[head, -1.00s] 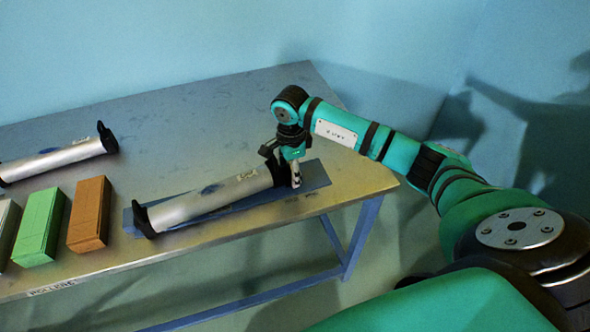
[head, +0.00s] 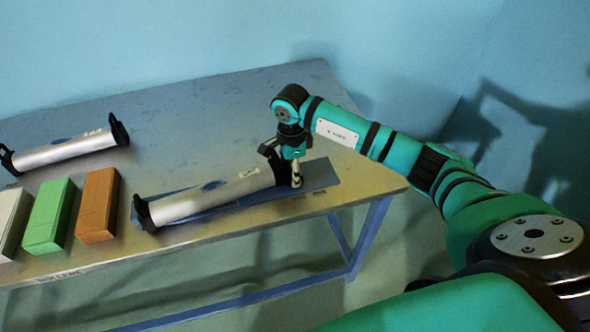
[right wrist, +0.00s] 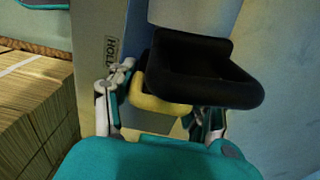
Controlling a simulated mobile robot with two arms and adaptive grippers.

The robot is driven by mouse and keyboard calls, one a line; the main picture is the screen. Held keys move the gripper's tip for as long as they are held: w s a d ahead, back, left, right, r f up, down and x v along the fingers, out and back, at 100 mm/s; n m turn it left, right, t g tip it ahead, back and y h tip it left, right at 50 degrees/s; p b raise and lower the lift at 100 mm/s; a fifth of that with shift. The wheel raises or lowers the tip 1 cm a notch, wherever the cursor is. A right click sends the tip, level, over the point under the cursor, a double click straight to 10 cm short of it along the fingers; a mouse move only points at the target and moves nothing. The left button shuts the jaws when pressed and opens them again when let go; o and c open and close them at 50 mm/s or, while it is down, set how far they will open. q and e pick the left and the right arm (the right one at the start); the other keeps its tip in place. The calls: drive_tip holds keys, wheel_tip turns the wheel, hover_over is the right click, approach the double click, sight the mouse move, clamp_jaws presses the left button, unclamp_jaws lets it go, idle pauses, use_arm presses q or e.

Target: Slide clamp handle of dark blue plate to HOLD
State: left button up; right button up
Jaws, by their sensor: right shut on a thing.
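The dark blue plate (head: 325,178) lies on the metal table, with a silver roll (head: 212,197) between black end brackets above it. My right gripper (head: 296,182) points down at the plate's right end, beside the roll's right bracket. In the right wrist view, my right gripper (right wrist: 160,112) is shut on a yellow handle (right wrist: 160,106), beside a black bracket (right wrist: 205,70). The bracket hides part of the handle. My left gripper is out of view.
Orange (head: 97,205), green (head: 48,218) and white (head: 12,220) blocks stand left of the plate. A second silver roll (head: 65,150) lies behind them. The table (head: 220,120) is clear behind the plate. Its right edge is close to my right gripper.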

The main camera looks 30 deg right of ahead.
drive_tip(key=shift+a+r, duration=0.1)
drive_tip(key=shift+a, duration=0.3)
drive_tip(key=o, duration=1.3)
drive_tip(key=shift+w+a, duration=0.2)
